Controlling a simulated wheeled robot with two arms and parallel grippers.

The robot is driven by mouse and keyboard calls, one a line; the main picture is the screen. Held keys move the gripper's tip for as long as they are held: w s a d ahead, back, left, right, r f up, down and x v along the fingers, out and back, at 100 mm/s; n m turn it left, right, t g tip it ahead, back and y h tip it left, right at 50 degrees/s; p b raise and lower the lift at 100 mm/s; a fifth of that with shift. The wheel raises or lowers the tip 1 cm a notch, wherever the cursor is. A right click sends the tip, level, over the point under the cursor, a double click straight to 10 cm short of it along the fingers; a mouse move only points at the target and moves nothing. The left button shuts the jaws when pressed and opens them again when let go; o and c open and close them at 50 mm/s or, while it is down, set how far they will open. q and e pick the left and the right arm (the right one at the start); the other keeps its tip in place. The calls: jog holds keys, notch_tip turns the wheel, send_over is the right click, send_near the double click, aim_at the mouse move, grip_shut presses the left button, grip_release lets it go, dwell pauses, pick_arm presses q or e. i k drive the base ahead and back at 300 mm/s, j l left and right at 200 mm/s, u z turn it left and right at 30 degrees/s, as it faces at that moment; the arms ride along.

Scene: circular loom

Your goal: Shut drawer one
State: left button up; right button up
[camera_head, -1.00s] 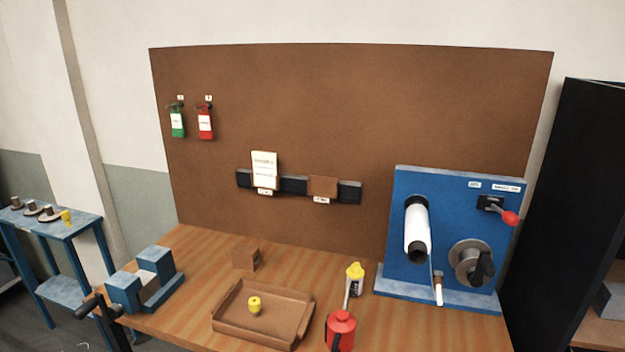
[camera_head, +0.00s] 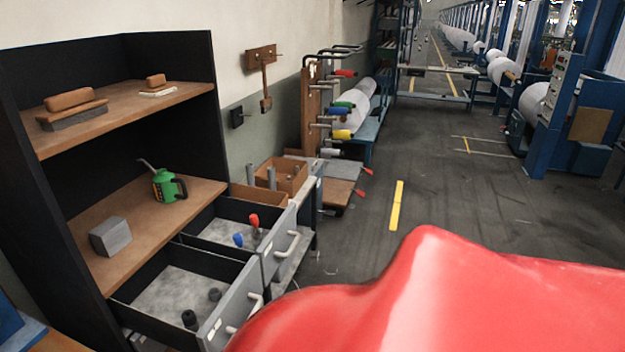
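Two grey-fronted drawers stand pulled out at the lower left of the head view, side by side along the wall. The nearer drawer (camera_head: 233,312) holds black knob-like pieces (camera_head: 190,319). The farther drawer (camera_head: 280,246) holds a red-handled piece (camera_head: 254,220) and a blue-handled piece (camera_head: 238,241). Each front has a pale bar handle, and the nearer handle is partly covered. The labels are too small to read, so I cannot tell which is drawer one. Neither of my grippers is in view.
A large red shape (camera_head: 440,295) close to the camera hides the lower right; I cannot tell what it is. A dark shelf unit (camera_head: 105,55) with an oil can (camera_head: 168,186) and a grey block (camera_head: 110,237) stands at left. Open floor (camera_head: 440,205) lies right of the drawers.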

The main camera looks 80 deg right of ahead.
aim_at(151, 303)
jog(key=z, duration=1.7)
jog(key=i+l+u, duration=0.1)
jog(key=l+u, duration=0.15)
jog(key=u, duration=0.15)
